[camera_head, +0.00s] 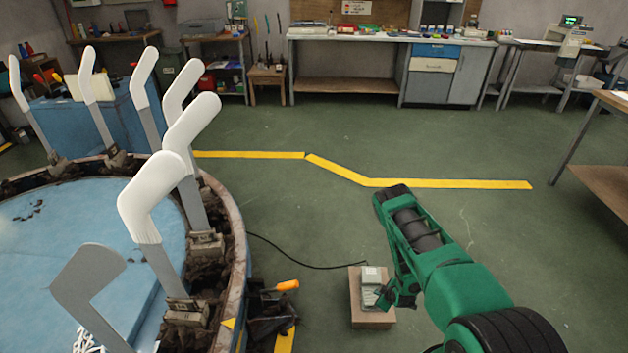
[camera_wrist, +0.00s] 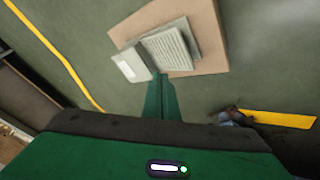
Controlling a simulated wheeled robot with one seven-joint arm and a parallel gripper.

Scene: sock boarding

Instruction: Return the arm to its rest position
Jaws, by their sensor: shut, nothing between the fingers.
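My green arm reaches in from the bottom right of the head view, with its bend over the green floor. My gripper (camera_head: 384,300) shows low beside a small grey device on a cardboard-coloured base (camera_head: 372,318). In the wrist view my gripper's fingers (camera_wrist: 161,84) are together with nothing between them. Their tips overlap the near edge of the grey device (camera_wrist: 163,50) in the picture; I cannot tell how far above it they are. The round blue table (camera_head: 40,230) is to the left, apart from my arm.
Several foot-shaped boards stand around the table's rim, most with white socks (camera_head: 150,198); the front board (camera_head: 88,282) is bare grey. An orange-handled tool (camera_head: 287,286) is beside the rim. A workbench (camera_head: 345,85) stands at the back, another table (camera_head: 600,165) at the right. Open floor lies between.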

